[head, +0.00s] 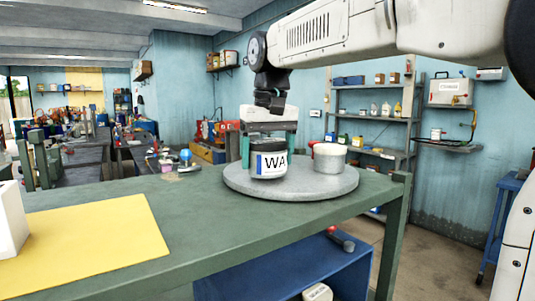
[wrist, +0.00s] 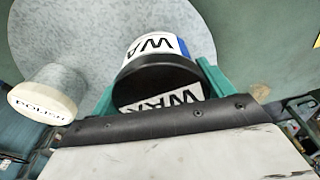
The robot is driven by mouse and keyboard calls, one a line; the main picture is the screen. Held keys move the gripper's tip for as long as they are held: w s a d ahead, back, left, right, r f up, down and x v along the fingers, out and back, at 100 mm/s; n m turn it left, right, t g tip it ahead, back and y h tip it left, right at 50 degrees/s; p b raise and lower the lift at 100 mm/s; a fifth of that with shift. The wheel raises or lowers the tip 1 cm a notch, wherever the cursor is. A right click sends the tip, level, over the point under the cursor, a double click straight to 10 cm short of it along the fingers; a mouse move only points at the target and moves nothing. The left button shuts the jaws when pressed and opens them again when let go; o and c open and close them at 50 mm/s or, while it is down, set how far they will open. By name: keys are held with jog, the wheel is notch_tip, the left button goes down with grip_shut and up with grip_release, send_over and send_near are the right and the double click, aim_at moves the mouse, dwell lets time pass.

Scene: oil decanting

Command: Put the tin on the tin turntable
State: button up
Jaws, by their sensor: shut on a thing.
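The tin (head: 268,162) is a short white can with a blue patch and black "WA" lettering, and a dark lid seen in the wrist view (wrist: 158,70). My gripper (head: 268,150) points down with its green fingers on both sides of the tin, shut on it. The tin turntable (head: 290,187) is a round grey disc on the green bench. The tin is upright over the left part of the disc, at or just above its surface; I cannot tell whether it touches. The turntable also shows in the wrist view (wrist: 60,30).
Another pale tin (head: 329,158) stands on the right of the turntable; in the wrist view it is labelled "POLISH" (wrist: 48,92). A yellow mat (head: 90,240) and a white block (head: 10,220) are at the bench's left. The bench (head: 190,205) is bare between mat and turntable.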

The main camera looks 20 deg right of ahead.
aim_at(268, 142)
jog(key=shift+f, duration=0.6)
jog(key=o, duration=1.4)
jog(key=shift+c, duration=0.2)
jog(key=shift+r, duration=0.1)
jog(key=r, duration=0.5)
jog(key=s+r, duration=0.1)
jog(key=r, duration=0.1)
jog(key=shift+r, duration=0.3)
